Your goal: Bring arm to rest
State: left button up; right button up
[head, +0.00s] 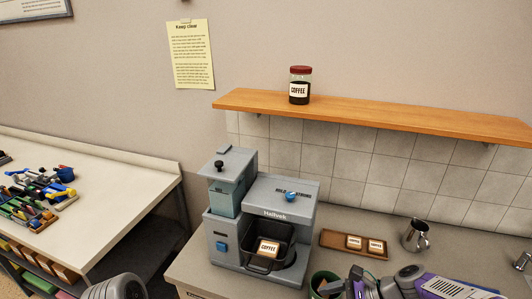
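My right arm, white and purple, comes in at the bottom right. Its gripper end (352,287) is low in the picture, beside a dark green container on the counter. The fingers are small and partly cut off by the lower edge, so I cannot tell whether they are open or shut, or whether they touch the container. A grey rounded part at the bottom left looks like part of my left arm. My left gripper is not in view.
A grey coffee machine (225,240) stands on the counter (350,222), with a coffee pod (268,248) at its front. The green container (318,276), a wooden tray (333,240) with two pods and a metal jug (416,236) are nearby. A coffee jar (299,88) stands on the shelf (400,115).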

jog(key=s+a+f+n+g+h+b, duration=0.1)
jog(key=s+f+n+h, duration=0.2)
jog(key=f, duration=0.8)
jog(key=s+f+n+g+h, duration=0.15)
jog(key=f+n, duration=0.25)
jog(key=f, duration=0.7)
jog(key=s+a+f+n+h, duration=0.1)
jog(key=s+a+f+n, duration=0.4)
jog(key=s+f+n, duration=0.3)
notch_tip(320, 180, down, 4)
jog(key=shift+s+r+n+t+b, duration=0.1)
jog(key=shift+s+n+t+b, duration=0.1)
jog(key=shift+n+t+b, duration=0.45)
jog(key=shift+d, duration=0.1)
